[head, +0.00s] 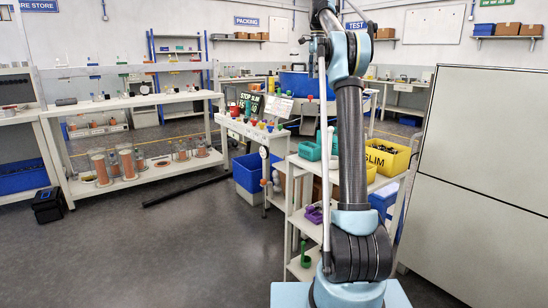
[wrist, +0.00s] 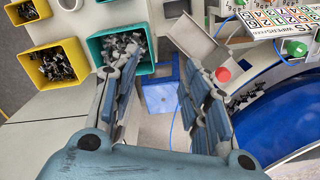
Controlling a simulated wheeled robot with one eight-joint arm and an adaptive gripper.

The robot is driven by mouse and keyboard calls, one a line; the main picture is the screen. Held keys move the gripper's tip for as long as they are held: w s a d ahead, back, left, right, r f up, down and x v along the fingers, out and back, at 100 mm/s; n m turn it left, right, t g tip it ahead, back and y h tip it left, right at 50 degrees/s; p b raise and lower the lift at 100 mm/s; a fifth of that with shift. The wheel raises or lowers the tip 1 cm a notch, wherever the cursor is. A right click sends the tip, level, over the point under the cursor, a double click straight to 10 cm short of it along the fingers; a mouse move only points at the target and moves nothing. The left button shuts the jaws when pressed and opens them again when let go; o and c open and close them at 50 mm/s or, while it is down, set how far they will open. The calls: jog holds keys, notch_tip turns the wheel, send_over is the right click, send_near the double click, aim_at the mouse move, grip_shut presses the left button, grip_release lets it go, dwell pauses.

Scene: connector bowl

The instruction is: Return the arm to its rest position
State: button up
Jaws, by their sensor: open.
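My gripper (wrist: 163,68) is open in the wrist view, with its two blue-padded fingers apart and nothing held between them. The fingers hang over a work area; the left finger overlaps the edge of a teal bin (wrist: 151,69) of small grey connectors. A blue square piece (wrist: 160,97) shows below, between the fingers. In the head view my arm stands upright in front, with its upper links rising to the top edge. The gripper cannot be made out there.
Yellow bins (wrist: 85,47) of dark parts lie at the wrist view's left, and a large blue rounded surface (wrist: 290,120) at its right. In the head view, a shelf unit with a yellow bin (head: 392,160) stands close behind my arm. A tall pale panel (head: 490,150) is at right; open floor (head: 180,250) is at left.

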jog(key=s+f+n, duration=0.3)
jog(key=s+f, duration=0.1)
jog(key=s, duration=0.7)
jog(key=s+f+n+t, duration=0.1)
jog(key=s+f+n, duration=0.3)
jog(key=s, duration=0.7)
jog(key=s+f+n, duration=0.2)
jog(key=s+f, duration=0.3)
jog(key=s, duration=0.6)
jog(key=s+f+n, duration=0.3)
jog(key=s+f, duration=0.9)
jog(key=f, duration=0.2)
jog(key=s+f+n+t, duration=0.1)
jog(key=s+f+n, duration=0.2)
jog(key=s+f, duration=0.9)
notch_tip(320, 180, down, 3)
jog(key=shift+s+f+n, duration=0.15)
jog(key=shift+s+n, duration=0.15)
jog(key=shift+s, duration=0.05)
jog(key=shift+w+f, duration=0.2)
jog(key=shift+w, duration=0.25)
